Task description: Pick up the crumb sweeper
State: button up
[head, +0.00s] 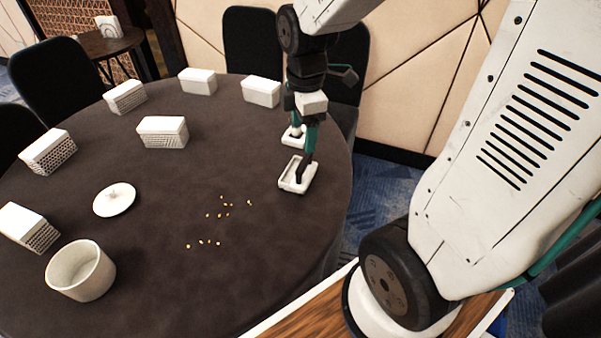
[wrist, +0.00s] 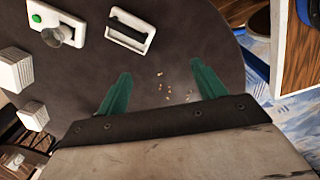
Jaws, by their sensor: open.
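A flat white piece with a raised rim and a dark bar across its middle, which looks like the crumb sweeper (head: 285,185), lies on the dark round table. In the wrist view the crumb sweeper (wrist: 148,42) is at the top, beyond the left fingertip. My gripper (head: 304,142) points down over the table at the sweeper's side in the head view, and partly overlaps it there. In the wrist view my gripper (wrist: 161,70) has its teal fingers wide apart, with nothing held between them. Its height above the table is hard to tell.
A white item with a green dot (wrist: 68,36) lies beside the sweeper. Scattered crumbs (head: 224,214) lie on the table (head: 150,280). White boxes (head: 162,132), a round lid (head: 114,199) and a white pot (head: 80,272) stand further left. Chairs (head: 250,40) ring the far edge.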

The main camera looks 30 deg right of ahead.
aim_at(304, 160)
jog(key=w+d+f+n, duration=0.1)
jog(key=w+f+n, duration=0.1)
jog(key=f+n, duration=0.1)
jog(key=w+d+f+n, duration=0.2)
jog(key=f+n, duration=0.1)
jog(key=f, duration=0.2)
jog(key=w+d+f+n, duration=0.1)
jog(key=w+f+n, duration=0.1)
jog(key=f+n, duration=0.1)
jog(key=shift+d+f+g, duration=0.3)
jog(key=shift+d+f, duration=0.1)
jog(key=shift+f, duration=0.05)
jog(key=shift+n, duration=0.5)
jog(key=f, duration=0.5)
jog(key=w+f, duration=0.1)
jog(key=f, duration=0.2)
jog(key=shift+d+f, duration=0.15)
jog(key=shift+f, duration=0.15)
jog(key=shift+c, duration=0.3)
jog(key=c, duration=1.1)
jog(key=shift+r, duration=0.1)
